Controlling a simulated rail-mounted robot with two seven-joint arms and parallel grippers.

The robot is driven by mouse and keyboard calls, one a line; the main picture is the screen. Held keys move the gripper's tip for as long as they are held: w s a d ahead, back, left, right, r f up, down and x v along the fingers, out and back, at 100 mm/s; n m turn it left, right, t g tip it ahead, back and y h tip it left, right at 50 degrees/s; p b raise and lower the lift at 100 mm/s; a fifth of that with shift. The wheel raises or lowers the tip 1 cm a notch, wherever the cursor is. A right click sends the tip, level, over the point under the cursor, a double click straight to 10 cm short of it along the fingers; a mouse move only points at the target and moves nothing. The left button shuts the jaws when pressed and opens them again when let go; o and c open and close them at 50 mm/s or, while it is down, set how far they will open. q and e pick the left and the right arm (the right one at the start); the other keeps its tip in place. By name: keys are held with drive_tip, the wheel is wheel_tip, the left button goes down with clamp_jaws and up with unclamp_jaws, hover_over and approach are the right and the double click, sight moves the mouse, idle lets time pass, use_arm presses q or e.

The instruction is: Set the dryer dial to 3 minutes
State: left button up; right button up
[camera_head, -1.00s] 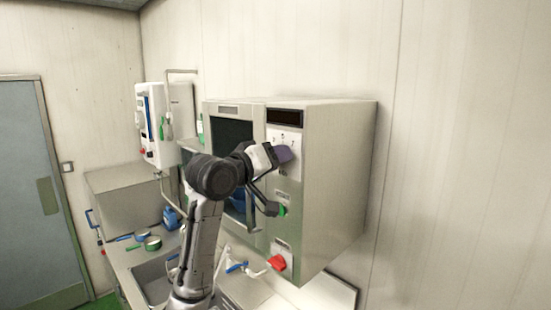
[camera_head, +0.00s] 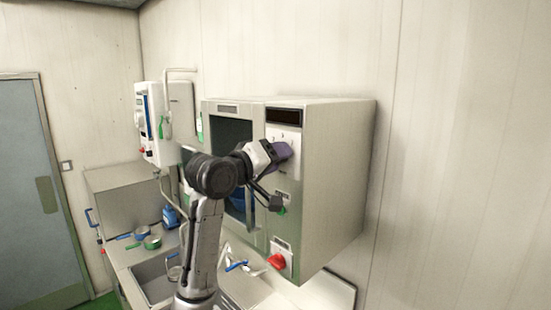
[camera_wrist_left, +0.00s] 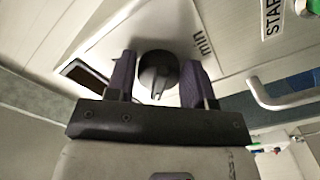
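The dryer (camera_head: 338,165) is a steel box on the wall, with a dark display (camera_head: 285,116) above a pale control plate (camera_head: 290,135). In the head view my left gripper (camera_head: 281,151) is at this plate and hides the dial. In the left wrist view the round black dial (camera_wrist_left: 158,72) sits between the two purple fingers of my left gripper (camera_wrist_left: 159,82). The fingers are apart, one on each side of the dial, with narrow gaps visible. The label "min" (camera_wrist_left: 201,42) is beside it; the minute numbers cannot be read. My right gripper is not in view.
A red knob (camera_head: 277,261) is low on the dryer front. A green button (camera_head: 282,210) is partly behind my arm. The dryer's door handle (camera_wrist_left: 285,97) is close to the gripper in the wrist view. A sink counter (camera_head: 150,275) lies below.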

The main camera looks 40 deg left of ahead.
use_arm(q)
drive_tip(key=o, duration=0.3)
drive_tip(key=shift+s, duration=0.25)
drive_tip(key=s+a+b, duration=0.1)
drive_tip(key=s+b, duration=0.4)
drive_tip(key=s, duration=0.8)
drive_tip(key=shift+s+a+b, duration=0.15)
drive_tip(key=shift+a+b, duration=0.1)
drive_tip(key=shift+b, duration=0.1)
